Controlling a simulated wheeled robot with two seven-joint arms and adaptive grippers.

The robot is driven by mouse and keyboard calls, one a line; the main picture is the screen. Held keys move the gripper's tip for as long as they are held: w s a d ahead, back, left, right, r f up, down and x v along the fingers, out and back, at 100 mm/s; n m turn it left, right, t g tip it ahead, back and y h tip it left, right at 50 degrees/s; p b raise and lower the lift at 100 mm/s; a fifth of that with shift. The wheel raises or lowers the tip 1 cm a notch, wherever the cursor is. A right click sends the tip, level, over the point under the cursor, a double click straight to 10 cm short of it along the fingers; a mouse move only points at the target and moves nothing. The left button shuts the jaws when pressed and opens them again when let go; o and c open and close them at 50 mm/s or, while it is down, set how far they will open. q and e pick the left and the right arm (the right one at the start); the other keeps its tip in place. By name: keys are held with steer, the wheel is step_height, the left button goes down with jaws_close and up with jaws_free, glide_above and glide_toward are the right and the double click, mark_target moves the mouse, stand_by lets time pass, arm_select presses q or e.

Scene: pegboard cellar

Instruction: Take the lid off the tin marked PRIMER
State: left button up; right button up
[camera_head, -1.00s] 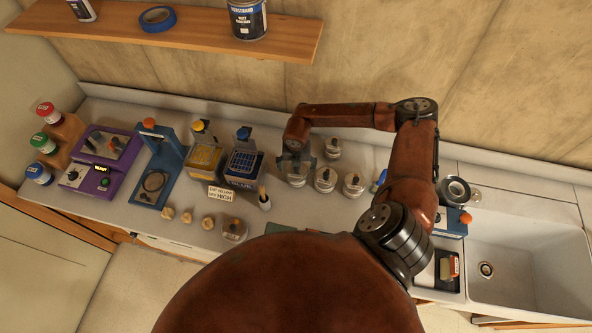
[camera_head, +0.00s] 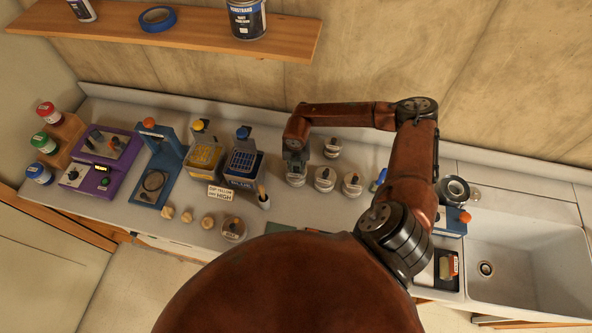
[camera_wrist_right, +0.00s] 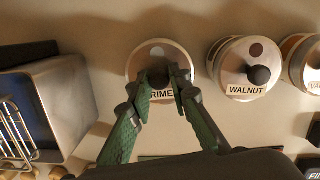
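The tin marked PRIMER (camera_wrist_right: 164,97) is in the middle of the right wrist view, its label partly covered by my fingers. Its pale round lid (camera_wrist_right: 140,62) is on and carries a dark knob. In the head view the tin (camera_head: 296,181) stands under my right gripper (camera_head: 295,164). In the wrist view the two green fingers of my right gripper (camera_wrist_right: 160,82) have come together on the lid's knob, one on each side. My left gripper is not in view.
The tin marked WALNUT (camera_wrist_right: 246,68) stands close to the right of it, with another tin (camera_wrist_right: 304,62) beyond. A blue-topped bath with a wire basket (camera_head: 243,164) is to the left. A sink (camera_head: 530,262) is at the far right.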

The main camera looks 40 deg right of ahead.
steer(key=shift+s+f, duration=0.15)
steer(key=shift+f, duration=0.05)
jaws_close()
steer(key=shift+r, duration=0.15)
